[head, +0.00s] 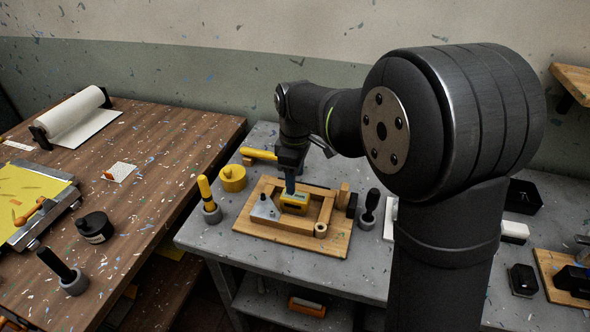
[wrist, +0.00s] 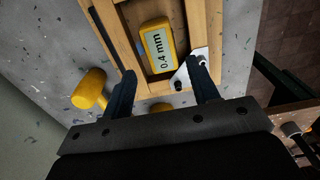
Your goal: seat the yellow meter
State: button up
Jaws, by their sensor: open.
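The yellow meter (head: 294,202), a small block with a pale face reading "0.4 mm", sits inside the wooden frame (head: 280,232) on a wooden board (head: 338,240). In the wrist view the meter (wrist: 161,47) lies between the frame's rails, slightly askew to them. I cannot tell how deep it sits. My gripper (head: 290,187) is right above the meter, pointing down. In the wrist view my gripper (wrist: 163,78) is open, its fingers apart and empty, with the meter beyond the fingertips. A grey metal plate (head: 264,210) stands left of the meter.
A yellow round pot (head: 232,178), a yellow-handled tool (head: 207,192) and a black-handled tool (head: 369,207) stand around the board. A yellow mallet-like tool (head: 259,154) lies behind it. The grey table (head: 218,240) is bare at the front left.

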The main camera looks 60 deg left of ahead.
aim_at(295, 195)
notch_tip(295, 195, down, 6)
jog(key=shift+f, duration=0.1)
jog(key=c, duration=0.8)
jog(key=shift+r, duration=2.05)
